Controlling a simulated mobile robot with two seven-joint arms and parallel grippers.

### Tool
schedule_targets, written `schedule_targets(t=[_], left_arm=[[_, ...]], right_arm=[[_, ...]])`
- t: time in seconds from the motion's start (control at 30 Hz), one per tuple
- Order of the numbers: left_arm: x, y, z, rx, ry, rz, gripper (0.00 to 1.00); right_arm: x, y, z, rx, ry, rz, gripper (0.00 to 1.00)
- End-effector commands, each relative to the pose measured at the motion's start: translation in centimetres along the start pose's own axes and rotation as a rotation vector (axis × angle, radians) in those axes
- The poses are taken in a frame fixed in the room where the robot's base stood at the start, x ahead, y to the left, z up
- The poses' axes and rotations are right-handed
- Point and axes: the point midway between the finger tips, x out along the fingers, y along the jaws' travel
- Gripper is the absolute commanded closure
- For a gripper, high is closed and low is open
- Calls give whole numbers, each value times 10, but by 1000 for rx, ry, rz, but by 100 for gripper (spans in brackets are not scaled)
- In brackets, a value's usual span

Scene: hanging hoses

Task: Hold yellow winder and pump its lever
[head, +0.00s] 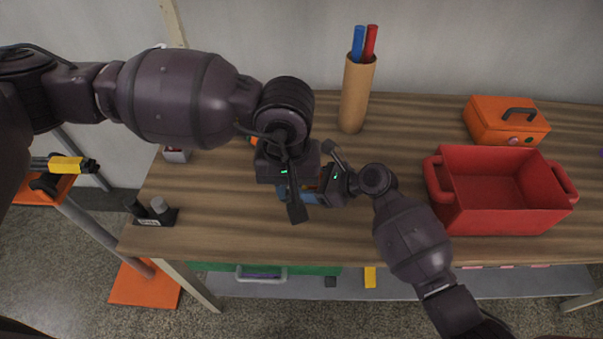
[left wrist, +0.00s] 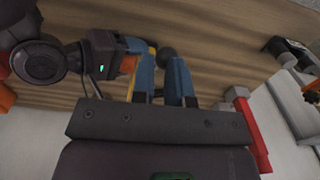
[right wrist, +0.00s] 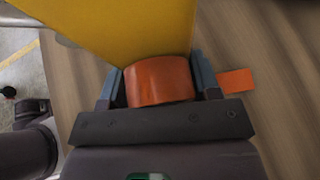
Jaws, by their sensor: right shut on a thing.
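The yellow winder fills the top of the right wrist view (right wrist: 130,25), with an orange round part (right wrist: 160,80) at its near side. My right gripper (right wrist: 160,75) is shut on that orange part. In the head view the right gripper (head: 313,187) is over the middle of the table, and the arms hide most of the winder. My left gripper (left wrist: 163,62) has its two blue fingers apart, close by my right gripper. A dark round knob (left wrist: 167,57) shows just beyond and between its fingertips; I cannot tell whether they touch it.
A red open crate (head: 500,215) and an orange toolbox (head: 490,125) stand on the right of the wooden table (head: 220,215). A brown tube (head: 356,95) holds a blue and a red stick at the back. A small black holder (head: 155,217) is at the left edge. The front middle is clear.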

Motion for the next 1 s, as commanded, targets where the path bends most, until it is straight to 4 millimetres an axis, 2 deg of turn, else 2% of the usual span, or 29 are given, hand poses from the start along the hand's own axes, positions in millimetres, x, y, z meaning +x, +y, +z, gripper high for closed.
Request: schedule_targets(t=[0.43,1.0], left_arm=[[25,-1,6,0,-1,0,85],[32,-1,8,-1,-1,1,85]], right_arm=[[0,0,0,0,0,1,56],[0,0,0,1,-1,1,56]])
